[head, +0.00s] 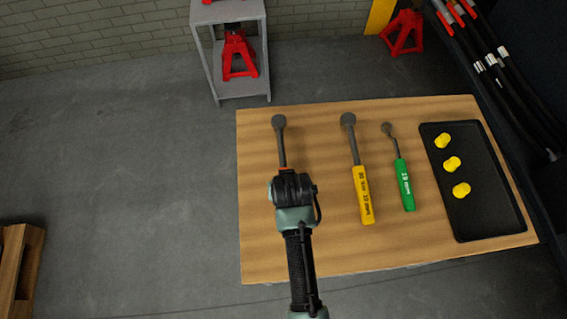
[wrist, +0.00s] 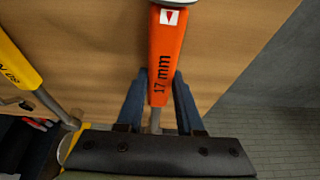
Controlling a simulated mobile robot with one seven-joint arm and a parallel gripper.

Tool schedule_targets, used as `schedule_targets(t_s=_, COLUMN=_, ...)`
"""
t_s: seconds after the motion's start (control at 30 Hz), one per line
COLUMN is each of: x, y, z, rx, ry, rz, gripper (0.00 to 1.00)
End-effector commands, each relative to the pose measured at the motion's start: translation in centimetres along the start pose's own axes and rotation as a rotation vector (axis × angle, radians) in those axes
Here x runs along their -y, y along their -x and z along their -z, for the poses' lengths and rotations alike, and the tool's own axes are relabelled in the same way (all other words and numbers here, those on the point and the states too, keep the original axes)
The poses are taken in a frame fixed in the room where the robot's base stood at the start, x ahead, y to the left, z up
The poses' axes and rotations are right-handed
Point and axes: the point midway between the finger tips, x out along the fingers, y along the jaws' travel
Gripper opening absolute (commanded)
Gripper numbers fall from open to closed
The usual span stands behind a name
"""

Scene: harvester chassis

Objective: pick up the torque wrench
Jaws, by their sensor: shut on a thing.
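A wrench with an orange handle marked 17 mm (wrist: 170,45) lies between my gripper's fingers (wrist: 160,82) in the wrist view. The fingers are shut on the handle near its shaft end. In the head view, its grey shaft and round head (head: 281,140) extend beyond my gripper (head: 287,175), which hides most of the handle. I cannot tell if it is lifted off the table. A yellow-handled wrench (head: 362,190) lies to the right, also partly seen in the wrist view (wrist: 18,60). A smaller green-handled wrench (head: 404,182) lies further right.
The wooden table (head: 260,240) is clear at left and front. A black tray (head: 485,215) with yellow pieces (head: 452,164) sits at its right. A grey shelf (head: 240,95) with a red jack stand (head: 238,55) stands behind. Black hoses (head: 500,75) run along the right side.

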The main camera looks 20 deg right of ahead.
Motion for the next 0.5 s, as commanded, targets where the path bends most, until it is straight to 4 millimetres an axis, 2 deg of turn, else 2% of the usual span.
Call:
schedule_targets(t_s=0.27, x=0.0, y=0.6, z=0.4, rx=-0.005, ry=0.0, rz=0.0, gripper=0.0)
schedule_targets(t_s=0.5, x=0.0, y=4.5, z=2.2, rx=-0.011, ry=-0.001, rz=0.0, gripper=0.0)
